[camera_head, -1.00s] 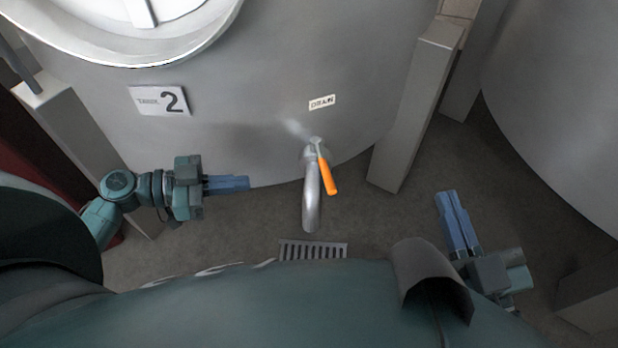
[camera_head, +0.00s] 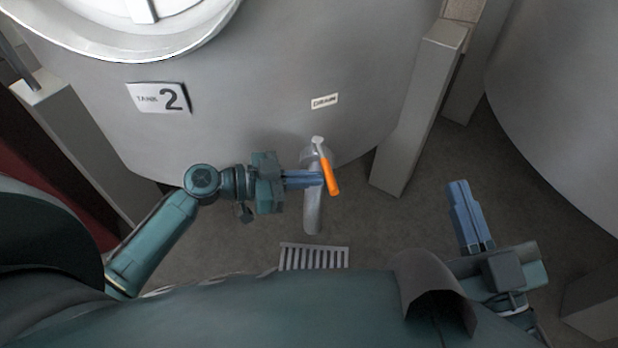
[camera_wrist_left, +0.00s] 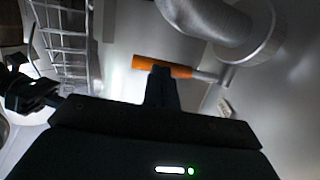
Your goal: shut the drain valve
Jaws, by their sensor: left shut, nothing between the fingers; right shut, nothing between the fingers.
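The drain valve's orange lever (camera_head: 330,177) hangs from its pivot on the grey drain pipe (camera_head: 312,215), pointing down and slightly right. My left gripper (camera_head: 319,179) is shut and empty, its fingertips at the left side of the lever. In the left wrist view the fingertips (camera_wrist_left: 161,71) overlap the orange lever (camera_wrist_left: 146,62), which lies crosswise to them. I cannot tell whether they touch. The curved pipe (camera_wrist_left: 212,18) shows above. My right gripper (camera_head: 458,184) is shut and empty, away to the right of the valve.
The "DRAIN" label (camera_head: 324,101) is on the tank wall (camera_head: 240,110) above the valve, with the tank 2 sign (camera_head: 158,98) to its left. A floor grate (camera_head: 314,257) lies below the spout. A grey tank leg (camera_head: 408,130) stands right of the valve.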

